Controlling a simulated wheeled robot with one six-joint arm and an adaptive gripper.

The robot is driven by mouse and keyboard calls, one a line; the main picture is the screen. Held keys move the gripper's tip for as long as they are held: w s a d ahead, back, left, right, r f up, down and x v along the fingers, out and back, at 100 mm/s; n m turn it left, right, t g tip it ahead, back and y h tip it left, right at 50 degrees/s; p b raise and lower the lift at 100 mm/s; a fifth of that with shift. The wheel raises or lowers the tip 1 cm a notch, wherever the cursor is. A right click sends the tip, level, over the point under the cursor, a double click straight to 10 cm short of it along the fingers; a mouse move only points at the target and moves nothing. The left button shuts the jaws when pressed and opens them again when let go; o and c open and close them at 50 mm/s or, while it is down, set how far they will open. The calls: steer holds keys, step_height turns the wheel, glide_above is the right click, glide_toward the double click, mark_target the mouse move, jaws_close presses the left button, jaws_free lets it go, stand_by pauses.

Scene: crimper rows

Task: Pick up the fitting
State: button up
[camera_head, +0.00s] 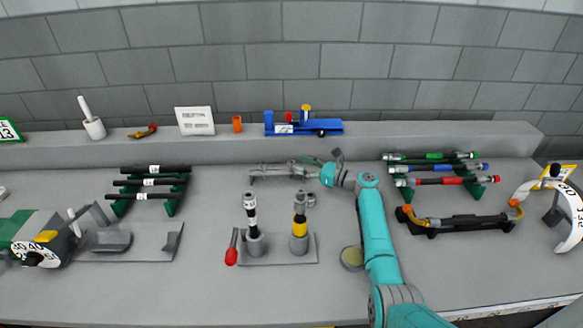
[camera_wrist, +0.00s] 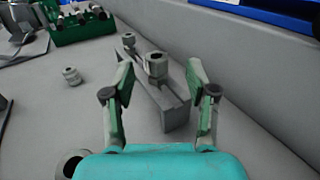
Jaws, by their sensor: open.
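A second, smaller fitting (camera_wrist: 129,42) stands at the block's far end. In the head view the long grey holder (camera_head: 268,172) lies left of my gripper (camera_head: 335,163), its details too small to make out.
Another grey fitting-like piece (camera_wrist: 72,76) and a round ring (camera_wrist: 68,165) lie left in the wrist view. Two upright crimper posts (camera_head: 252,243) (camera_head: 299,243) stand in front. A blue tool (camera_head: 303,128) rests on the back ledge. A green rack (camera_head: 120,207) holds black rods.

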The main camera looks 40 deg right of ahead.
mark_target(291, 162)
steer(key=x, duration=0.5)
steer(key=shift+s+a+f, duration=0.15)
steer(key=shift+a+f, duration=0.05)
jaws_close()
